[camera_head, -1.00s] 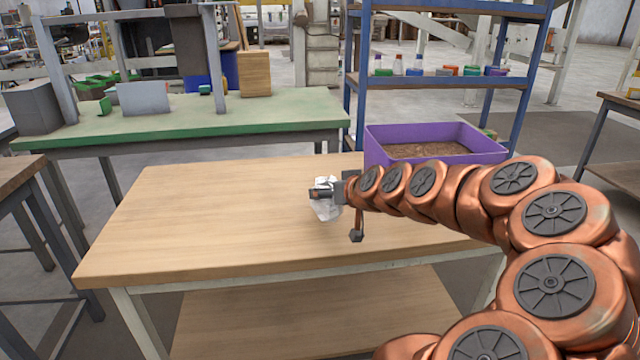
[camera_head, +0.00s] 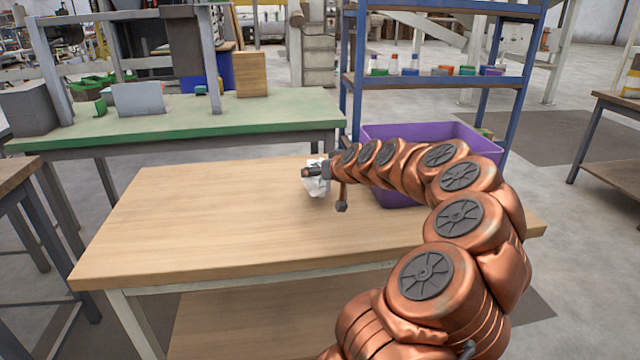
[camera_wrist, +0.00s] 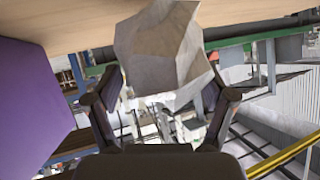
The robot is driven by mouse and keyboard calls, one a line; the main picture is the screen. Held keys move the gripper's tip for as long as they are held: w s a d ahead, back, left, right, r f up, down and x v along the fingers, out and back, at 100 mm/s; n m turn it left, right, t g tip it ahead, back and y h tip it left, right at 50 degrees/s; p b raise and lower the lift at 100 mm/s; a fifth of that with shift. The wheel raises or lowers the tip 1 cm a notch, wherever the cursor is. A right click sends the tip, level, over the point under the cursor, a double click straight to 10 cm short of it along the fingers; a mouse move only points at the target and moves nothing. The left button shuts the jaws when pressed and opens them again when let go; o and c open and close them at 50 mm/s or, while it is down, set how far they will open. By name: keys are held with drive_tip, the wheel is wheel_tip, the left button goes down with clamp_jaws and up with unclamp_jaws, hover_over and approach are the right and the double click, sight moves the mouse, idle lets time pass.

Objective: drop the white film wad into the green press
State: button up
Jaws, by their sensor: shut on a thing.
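The white film wad (camera_head: 316,187) is crumpled and hangs in my gripper (camera_head: 311,172) over the far middle of the wooden table. In the wrist view the wad (camera_wrist: 160,45) fills the upper middle, between and beyond the fingertips of my gripper (camera_wrist: 163,96). The gripper is shut on it. I cannot make out a press that is clearly green. A green-edged bench (camera_head: 190,123) with a grey upright frame (camera_head: 52,65) stands at the back left.
The wooden table (camera_head: 180,220) is bare on its left. A purple bin (camera_head: 440,130) stands at its back right, partly hidden by my arm. A blue shelf (camera_head: 430,82) with small bottles and coloured items rises behind.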

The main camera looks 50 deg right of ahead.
drive_tip(key=shift+w+d+f, duration=0.1)
drive_tip(key=shift+w+d, duration=0.05)
drive_tip(key=shift+w, duration=0.05)
drive_tip(key=shift+f, duration=1.7)
drive_tip(key=shift+f+b, duration=0.2)
drive_tip(key=shift+b, duration=0.2)
drive_tip(key=o, duration=1.1)
drive_tip(key=shift+r, duration=0.2)
drive_tip(key=shift+s+r, duration=0.1)
drive_tip(key=shift+s, duration=0.05)
drive_tip(key=v, duration=1.1)
drive_tip(key=shift+s+a+r+p, duration=0.15)
drive_tip(key=shift+s+a+p, duration=0.05)
drive_tip(key=shift+s+p, duration=0.1)
